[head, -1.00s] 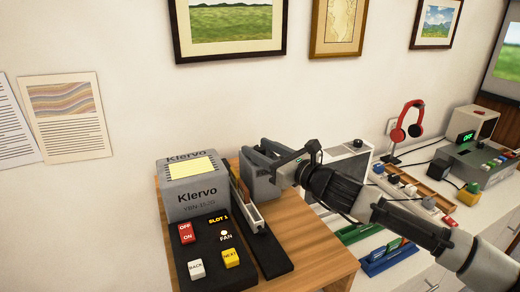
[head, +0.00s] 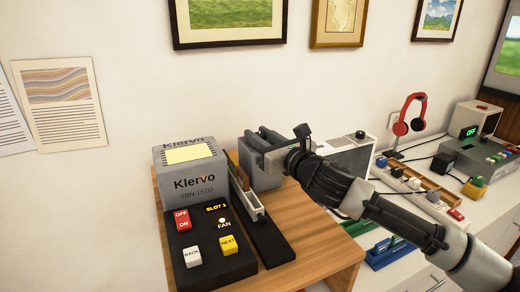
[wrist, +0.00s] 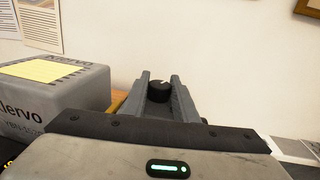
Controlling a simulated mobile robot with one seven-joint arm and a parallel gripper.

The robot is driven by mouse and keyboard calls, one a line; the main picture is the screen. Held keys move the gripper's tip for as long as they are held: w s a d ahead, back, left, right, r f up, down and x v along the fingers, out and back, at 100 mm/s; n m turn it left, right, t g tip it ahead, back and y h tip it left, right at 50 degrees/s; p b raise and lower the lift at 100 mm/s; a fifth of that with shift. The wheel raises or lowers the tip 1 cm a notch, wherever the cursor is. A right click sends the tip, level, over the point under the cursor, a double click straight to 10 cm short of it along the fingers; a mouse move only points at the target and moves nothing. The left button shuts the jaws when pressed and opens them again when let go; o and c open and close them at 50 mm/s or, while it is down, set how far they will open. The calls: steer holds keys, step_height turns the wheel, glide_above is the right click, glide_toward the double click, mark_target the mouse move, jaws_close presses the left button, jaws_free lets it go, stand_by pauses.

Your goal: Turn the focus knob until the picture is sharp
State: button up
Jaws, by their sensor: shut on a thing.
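The grey Klervo projector (head: 195,182) stands on a wooden stand, with a black control panel in front of it. The black focus knob (wrist: 159,91), with a pale mark on top, sits between the two grey fingers of my gripper (wrist: 160,80) in the wrist view. My gripper is shut on the knob. In the head view my gripper (head: 263,145) is just right of the projector and hides the knob. The projected picture (head: 507,62) is partly in view at the upper right edge; it shows soft green and pale areas and looks blurred.
The panel carries red OFF/ON, white BACK (head: 192,256) and yellow NEXT (head: 228,245) buttons. A slide tray (head: 247,198) lies left of my gripper. Red headphones (head: 410,112) and a device reading OFF (head: 468,131) stand at right. Framed prints hang on the wall.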

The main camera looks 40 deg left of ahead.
steer(key=shift+s+a+f+m+t+h+b, duration=0.1)
steer(key=shift+f+m+t+h+b, duration=0.1)
steer(key=shift+m+t+b, duration=0.35)
steer(key=shift+s+f+m+t+h+b, duration=0.1)
steer(key=shift+m+t+h+b, duration=0.2)
steer(key=shift+t, duration=0.35)
steer(key=shift+w+r+m+t+h+b, duration=0.15)
steer(key=shift+r+m+t+h+b, duration=0.15)
steer(key=shift+m+t, duration=0.5)
steer(key=o, duration=1.1)
steer(key=shift+c, duration=0.2)
steer(key=shift+d, duration=0.2)
steer(key=p+v, duration=0.2)
steer(key=v, duration=1.5)
steer(key=shift+s+f+n, duration=0.1)
steer(key=shift+s+n, duration=0.15)
